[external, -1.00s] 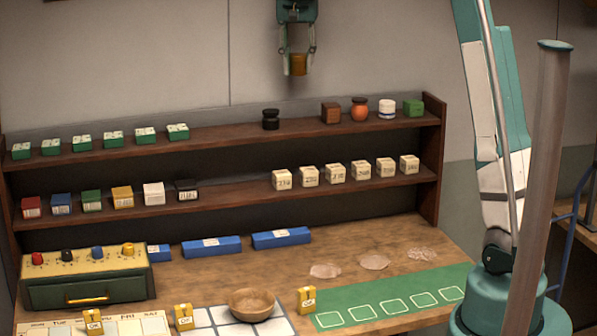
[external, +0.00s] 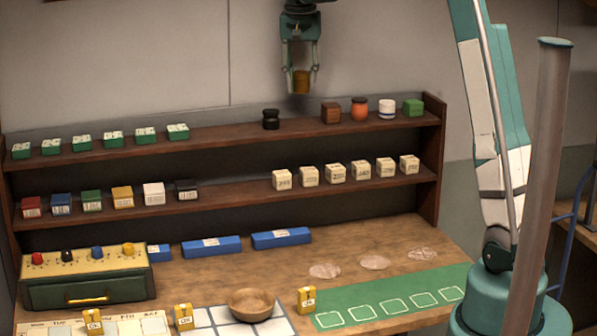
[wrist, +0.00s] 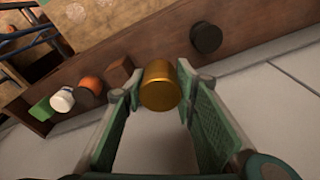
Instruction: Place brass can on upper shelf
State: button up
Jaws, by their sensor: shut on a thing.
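The brass can (external: 301,81) is a small gold cylinder held between the fingertips of my gripper (external: 300,75). In the wrist view the can (wrist: 160,87) sits at the far end of the two green finger pads, and my gripper (wrist: 160,100) is shut on it. In the external view the can hangs above the upper shelf (external: 235,131), apart from it. It is over the stretch between the black jar (external: 271,119) and the brown box (external: 331,113).
An orange jar (external: 359,109), a white jar (external: 387,109) and a green box (external: 413,108) stand at the shelf's right. Several green boxes (external: 112,138) stand at its left. The stretch between black jar and brown box is free. The lower shelf (external: 235,190) holds more boxes.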

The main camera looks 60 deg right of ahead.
send_over(301, 124)
jog(key=shift+s+a+f, duration=0.1)
jog(key=shift+a+f, duration=0.05)
jog(key=shift+f, duration=1.2)
jog(key=shift+s+a+f, duration=0.1)
jog(key=shift+a+f, duration=0.05)
jog(key=shift+f, duration=1.2)
jog(key=shift+f+p, duration=0.35)
jog(key=shift+f, duration=1.75)
jog(key=shift+f, duration=0.1)
jog(key=o, duration=1)
jog(key=shift+c, duration=0.2)
jog(key=r, duration=0.4)
jog(key=a+r, duration=0.1)
jog(key=r, duration=0.7)
jog(key=shift+s+a+r+b, duration=0.1)
jog(key=shift+s+a+b, duration=0.15)
jog(key=shift+b, duration=0.1)
